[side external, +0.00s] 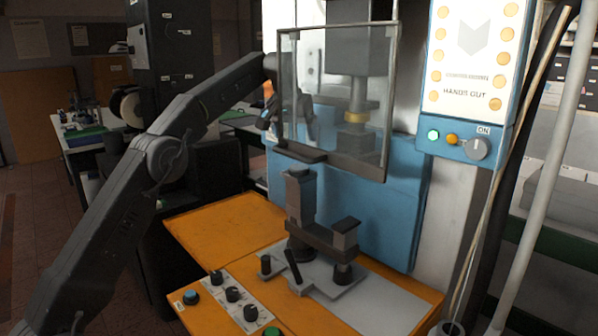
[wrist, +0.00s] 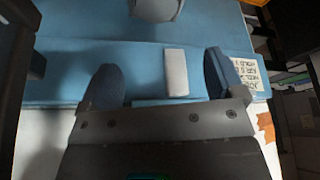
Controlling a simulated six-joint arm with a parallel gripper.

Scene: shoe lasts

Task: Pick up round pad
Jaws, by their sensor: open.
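My gripper (wrist: 161,76) is open in the wrist view, its two dark blue fingers spread wide. A pale rectangular block (wrist: 176,72) shows between the fingers against a blue surface. I cannot tell whether it lies within their reach. A grey rounded piece (wrist: 157,8) is cut off at the top edge of the wrist view, beyond the fingertips. I cannot tell whether it is the round pad, and no other pad is clearly identifiable. In the side view my gripper (side external: 290,115) is near the clear guard, partly hidden and hard to make out.
A framed clear guard (side external: 335,160) hangs before the press head (side external: 357,60). Below, a dark fixture (side external: 322,238) stands on a grey plate over the orange table (side external: 225,235). Knobs (side external: 232,294) line its front. A control panel (side external: 470,80) is right. The table's left part is clear.

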